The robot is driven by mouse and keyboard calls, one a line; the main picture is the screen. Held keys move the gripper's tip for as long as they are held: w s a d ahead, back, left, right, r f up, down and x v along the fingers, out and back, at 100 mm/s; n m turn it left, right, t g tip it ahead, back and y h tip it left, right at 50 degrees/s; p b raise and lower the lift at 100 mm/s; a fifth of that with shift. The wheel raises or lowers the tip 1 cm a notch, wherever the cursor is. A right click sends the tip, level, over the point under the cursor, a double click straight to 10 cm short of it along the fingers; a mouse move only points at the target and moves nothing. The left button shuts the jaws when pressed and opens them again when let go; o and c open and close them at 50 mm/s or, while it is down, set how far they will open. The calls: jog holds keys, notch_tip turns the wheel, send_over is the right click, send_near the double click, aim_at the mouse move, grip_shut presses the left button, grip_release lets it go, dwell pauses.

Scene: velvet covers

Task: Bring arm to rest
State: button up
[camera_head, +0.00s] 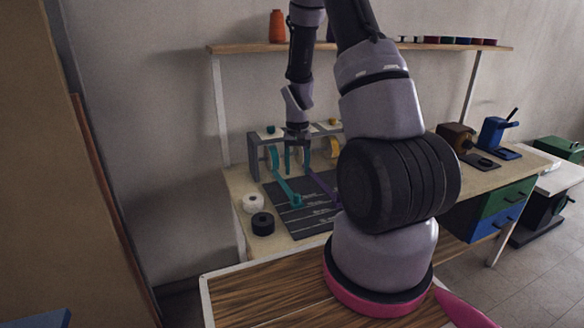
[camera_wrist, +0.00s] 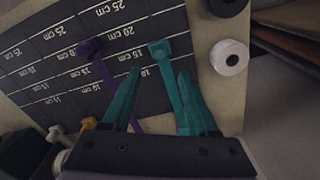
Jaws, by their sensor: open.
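My gripper (camera_head: 296,168) hangs from my arm in front of the small ribbon rack, above the dark measuring mat (camera_head: 300,222). In the wrist view my gripper (camera_wrist: 156,78) is open, its two teal fingers spread apart. I see nothing held between the fingers.
A white spool (camera_head: 253,203) and a black spool (camera_head: 262,224) stand left of the mat. The grey rack (camera_head: 255,158) is close behind my gripper. A shelf (camera_head: 235,48) runs above the bench. Brown (camera_head: 455,137) and blue (camera_head: 497,133) devices stand at the right.

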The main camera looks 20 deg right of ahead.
jog(key=s+a+r+t, duration=0.2)
jog(key=r, duration=0.9)
jog(key=s+a+r+t, duration=0.1)
jog(key=s+a+r, duration=0.2)
jog(key=r, duration=0.8)
jog(key=s+a+r+t+y, duration=0.2)
jog(key=s+a+r+t, duration=0.2)
jog(key=s+r, duration=1)
jog(key=shift+s+a, duration=0.15)
jog(key=shift+s, duration=1.1)
dwell(1.7)
